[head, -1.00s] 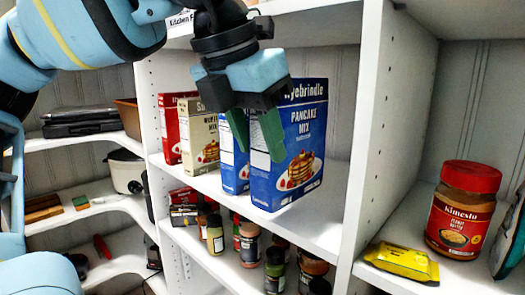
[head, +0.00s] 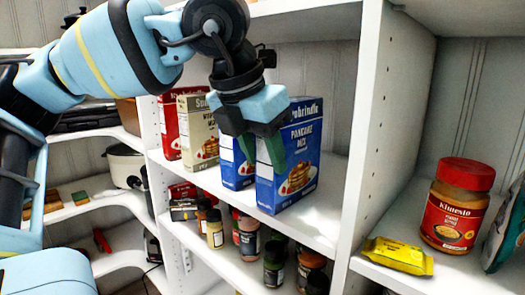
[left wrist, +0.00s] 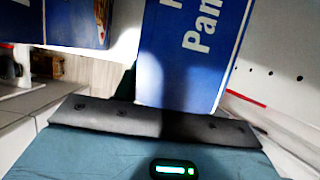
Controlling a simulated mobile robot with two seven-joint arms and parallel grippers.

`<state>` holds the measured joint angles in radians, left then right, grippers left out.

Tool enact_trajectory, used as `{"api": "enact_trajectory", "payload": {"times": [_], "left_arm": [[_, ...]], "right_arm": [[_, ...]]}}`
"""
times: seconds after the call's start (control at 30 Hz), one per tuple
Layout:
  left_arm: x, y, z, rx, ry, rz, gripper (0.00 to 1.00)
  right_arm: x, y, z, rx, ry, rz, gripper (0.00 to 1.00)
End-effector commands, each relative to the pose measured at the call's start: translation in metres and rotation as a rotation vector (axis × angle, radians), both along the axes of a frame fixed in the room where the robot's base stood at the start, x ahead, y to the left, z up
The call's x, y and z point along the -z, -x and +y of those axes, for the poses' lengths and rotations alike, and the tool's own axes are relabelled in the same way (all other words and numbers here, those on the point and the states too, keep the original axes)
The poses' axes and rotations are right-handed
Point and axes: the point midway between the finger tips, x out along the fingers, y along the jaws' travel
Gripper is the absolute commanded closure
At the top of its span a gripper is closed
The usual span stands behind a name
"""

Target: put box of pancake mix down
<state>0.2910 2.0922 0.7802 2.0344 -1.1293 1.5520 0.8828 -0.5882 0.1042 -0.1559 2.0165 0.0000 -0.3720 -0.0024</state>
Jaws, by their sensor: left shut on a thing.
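The blue box of pancake mix (head: 302,150) stands upright at the front of the middle shelf in the head view. My left gripper (head: 262,150) reaches down from above and is shut on its left side. The box also fills the upper middle of the left wrist view (left wrist: 185,60). A second blue pancake box (head: 232,160) stands just left of it, partly hidden behind my gripper finger. The held box's base is at the shelf surface; I cannot tell whether it fully rests there. My right gripper is not in view.
A beige box (head: 198,132) and a red box (head: 169,125) stand farther left on the same shelf (head: 318,225). A white upright panel (head: 385,120) bounds it on the right. Beyond are a peanut butter jar (head: 457,205) and a yellow packet (head: 398,256). Several spice jars (head: 247,240) stand below.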

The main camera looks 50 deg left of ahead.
Motion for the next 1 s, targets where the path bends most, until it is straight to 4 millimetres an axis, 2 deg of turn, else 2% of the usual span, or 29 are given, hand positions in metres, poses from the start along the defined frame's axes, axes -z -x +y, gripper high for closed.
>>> {"api": "enact_trajectory", "payload": {"times": [0.23,0.27,0.4,0.77,0.87,1.0], "left_arm": [[0.005,0.000,0.000,0.000,0.000,0.002,0.80],[0.004,0.000,0.000,0.000,0.000,0.002,0.56],[0.003,0.000,0.000,0.000,0.000,0.001,0.38],[0.000,0.000,0.000,0.000,0.000,0.000,0.37],[-0.009,0.003,-0.001,0.000,-0.001,-0.003,0.37],[-0.032,0.012,-0.002,-0.001,-0.001,-0.005,0.37]], "right_arm": [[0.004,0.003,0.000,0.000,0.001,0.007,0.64],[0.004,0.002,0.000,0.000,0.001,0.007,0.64],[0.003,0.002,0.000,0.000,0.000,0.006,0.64],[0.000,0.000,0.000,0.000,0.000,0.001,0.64],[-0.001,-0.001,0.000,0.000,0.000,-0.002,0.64],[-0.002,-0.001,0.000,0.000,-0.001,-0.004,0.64]]}}
